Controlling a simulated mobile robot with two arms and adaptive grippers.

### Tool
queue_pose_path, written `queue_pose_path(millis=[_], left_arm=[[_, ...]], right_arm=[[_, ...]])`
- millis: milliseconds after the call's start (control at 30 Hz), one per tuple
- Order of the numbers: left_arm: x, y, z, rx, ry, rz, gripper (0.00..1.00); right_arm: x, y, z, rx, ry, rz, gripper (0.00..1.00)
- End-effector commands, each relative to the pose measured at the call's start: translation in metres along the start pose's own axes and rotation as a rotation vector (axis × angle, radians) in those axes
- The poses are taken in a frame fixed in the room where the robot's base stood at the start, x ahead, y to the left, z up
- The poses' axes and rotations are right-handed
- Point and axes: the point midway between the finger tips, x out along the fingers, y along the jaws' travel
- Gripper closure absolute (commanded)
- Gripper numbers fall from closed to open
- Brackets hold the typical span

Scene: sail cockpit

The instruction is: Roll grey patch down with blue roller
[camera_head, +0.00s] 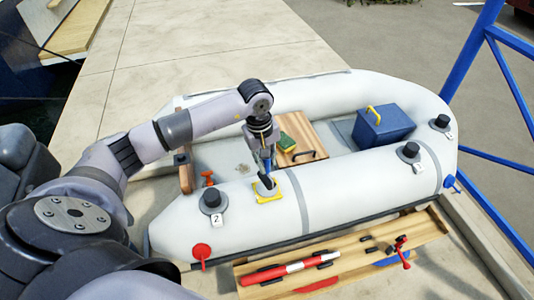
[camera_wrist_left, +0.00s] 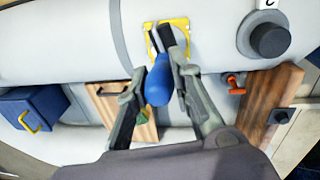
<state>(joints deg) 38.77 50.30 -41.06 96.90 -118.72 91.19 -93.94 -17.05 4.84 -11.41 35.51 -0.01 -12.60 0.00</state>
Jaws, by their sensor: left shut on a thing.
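The grey patch (camera_head: 266,191) lies on top of the near white tube of the inflatable boat, with a yellow border around it. The border also shows at the top of the left wrist view (camera_wrist_left: 184,23). My left gripper (camera_head: 266,164) is above the patch, shut on the blue roller, whose blue handle (camera_wrist_left: 158,86) shows between the fingers in the left wrist view. The roller's dark end points down over the patch and hides part of it. I cannot tell whether the roller touches the patch. My right gripper is not in view.
A black valve (camera_head: 212,199) labelled 2 stands left of the patch. Inside the boat are a wooden board (camera_head: 307,137) with a green sponge (camera_head: 286,142) and a blue box (camera_head: 383,127). A wooden bench (camera_head: 345,262) with a red and white cylinder (camera_head: 290,268) is in front.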

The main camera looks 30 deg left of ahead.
Motion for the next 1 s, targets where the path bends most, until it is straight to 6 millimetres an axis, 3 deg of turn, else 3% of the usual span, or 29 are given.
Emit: queue_pose_path(millis=[167,367,800,1000], left_arm=[[-0.006,0.005,-0.019,-0.110,0.011,-0.003,1.00],[0.005,0.004,-0.019,-0.112,0.011,-0.003,1.00],[0.046,-0.001,-0.019,-0.110,0.011,-0.003,1.00],[0.050,-0.001,-0.019,-0.109,0.013,-0.002,1.00]], right_arm=[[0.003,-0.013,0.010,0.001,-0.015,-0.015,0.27],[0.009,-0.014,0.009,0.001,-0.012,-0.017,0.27],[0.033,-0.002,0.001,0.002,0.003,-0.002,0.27],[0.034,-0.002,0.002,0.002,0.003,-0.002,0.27]])
